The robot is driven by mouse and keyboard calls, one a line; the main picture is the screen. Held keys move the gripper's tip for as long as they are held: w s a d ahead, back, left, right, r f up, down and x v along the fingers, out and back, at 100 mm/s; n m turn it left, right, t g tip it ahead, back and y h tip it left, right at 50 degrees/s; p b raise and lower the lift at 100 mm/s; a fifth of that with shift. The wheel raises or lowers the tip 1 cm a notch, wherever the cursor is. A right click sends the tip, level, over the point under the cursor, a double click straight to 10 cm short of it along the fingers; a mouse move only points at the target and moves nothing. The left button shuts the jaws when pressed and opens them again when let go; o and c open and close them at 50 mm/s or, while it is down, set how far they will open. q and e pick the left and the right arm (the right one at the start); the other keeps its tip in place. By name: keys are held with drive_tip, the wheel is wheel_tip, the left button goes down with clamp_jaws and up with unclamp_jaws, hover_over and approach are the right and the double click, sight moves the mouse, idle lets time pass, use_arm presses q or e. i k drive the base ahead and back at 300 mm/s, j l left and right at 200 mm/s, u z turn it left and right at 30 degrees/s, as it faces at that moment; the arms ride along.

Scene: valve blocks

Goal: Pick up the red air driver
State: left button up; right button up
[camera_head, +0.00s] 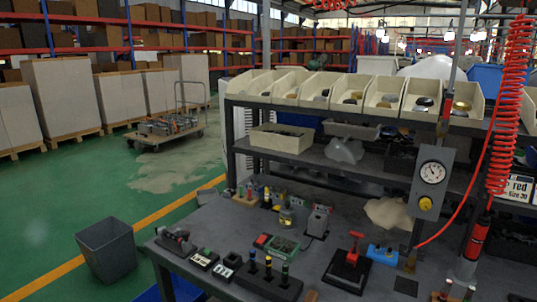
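The red air driver (476,240) hangs upright at the right of the head view, at the lower end of a red coiled hose (508,105). Its body is red with dark parts at the ends. It hangs in front of the shelf, above the right part of the workbench (330,245). A grey post-like part stands close below it; I cannot tell whether they touch. Neither of my grippers can be made out in this view.
A pressure gauge panel (431,182) stands left of the driver, with a thin red hose passing near it. A black block with a red handle (350,265), a blue part (382,254) and several small parts crowd the bench. Open bins (340,93) line the upper shelf.

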sight(480, 230)
drive_tip(key=z, duration=1.4)
